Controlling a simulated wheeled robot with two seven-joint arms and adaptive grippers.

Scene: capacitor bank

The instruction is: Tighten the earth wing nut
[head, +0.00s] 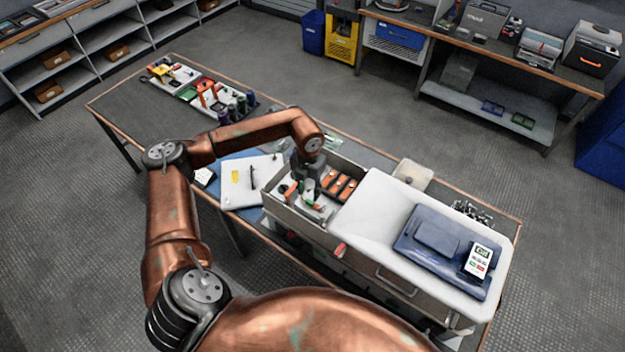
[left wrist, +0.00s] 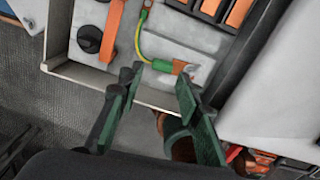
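The earth wing nut (left wrist: 181,67) appears as a small coppery and grey piece at the end of a green-and-yellow earth cable (left wrist: 152,50), on a pale panel inside the open capacitor bank box (head: 290,213). My left gripper (head: 309,190) points down into the box in the head view and hides the nut there. In the left wrist view its two green fingers (left wrist: 158,82) are apart with nothing between them. The fingertips lie close to the nut in the picture, the right one just below it; I cannot tell whether they touch it. My right gripper is out of view.
A black knob (left wrist: 90,39) and an orange handle (left wrist: 114,28) sit left of the cable. Orange capacitor blocks (head: 341,187) fill the box's far side. The white cover (head: 365,215) bears a blue case (head: 450,250).

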